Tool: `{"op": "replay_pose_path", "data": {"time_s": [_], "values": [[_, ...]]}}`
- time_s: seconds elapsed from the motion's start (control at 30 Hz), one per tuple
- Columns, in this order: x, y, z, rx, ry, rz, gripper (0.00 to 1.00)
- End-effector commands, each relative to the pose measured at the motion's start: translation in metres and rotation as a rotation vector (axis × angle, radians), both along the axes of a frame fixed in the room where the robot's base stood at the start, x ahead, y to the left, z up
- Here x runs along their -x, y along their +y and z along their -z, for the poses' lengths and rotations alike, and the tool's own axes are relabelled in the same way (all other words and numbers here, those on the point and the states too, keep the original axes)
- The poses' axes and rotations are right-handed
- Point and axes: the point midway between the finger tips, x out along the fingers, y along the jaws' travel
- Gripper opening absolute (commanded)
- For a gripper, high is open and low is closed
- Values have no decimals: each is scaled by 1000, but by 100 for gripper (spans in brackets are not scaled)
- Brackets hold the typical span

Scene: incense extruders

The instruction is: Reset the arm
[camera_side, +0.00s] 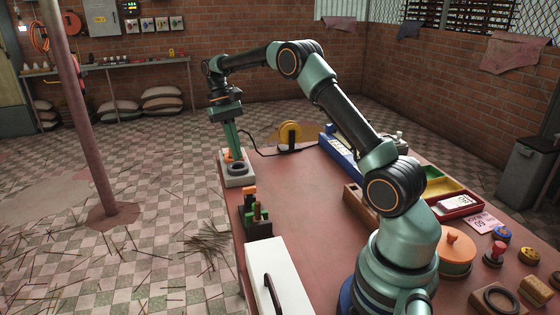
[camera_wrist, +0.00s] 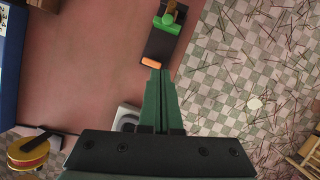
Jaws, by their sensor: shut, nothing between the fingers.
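My gripper (camera_side: 235,150) hangs over the far left corner of the red-topped table (camera_side: 295,190), pointing down. Its green fingers are together with nothing between them, as the wrist view also shows (camera_wrist: 160,75). A pale block with a dark round opening (camera_side: 238,181) sits just below the fingertips in the side view; whether they touch it I cannot tell. The same block shows partly behind the fingers in the wrist view (camera_wrist: 124,112). My arm stretches from the front right of the table to this corner.
A black holder with green and orange pieces (camera_side: 257,225) stands at the left edge, near a white box with a dark handle (camera_side: 275,280). A yellow reel (camera_side: 290,131) stands at the back. Trays and stamps crowd the right. The table's middle left is clear.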

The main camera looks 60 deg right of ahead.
Motion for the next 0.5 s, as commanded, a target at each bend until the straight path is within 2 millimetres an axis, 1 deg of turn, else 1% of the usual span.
{"op": "replay_pose_path", "data": {"time_s": [0.13, 0.23, 0.4, 0.5], "values": [[1, 10, -18, 12, -45, -26, 0], [5, 23, -37, 27, -103, -63, 0], [20, 49, -68, 55, -220, -134, 0], [33, 65, -82, 70, -289, -177, 0]]}}
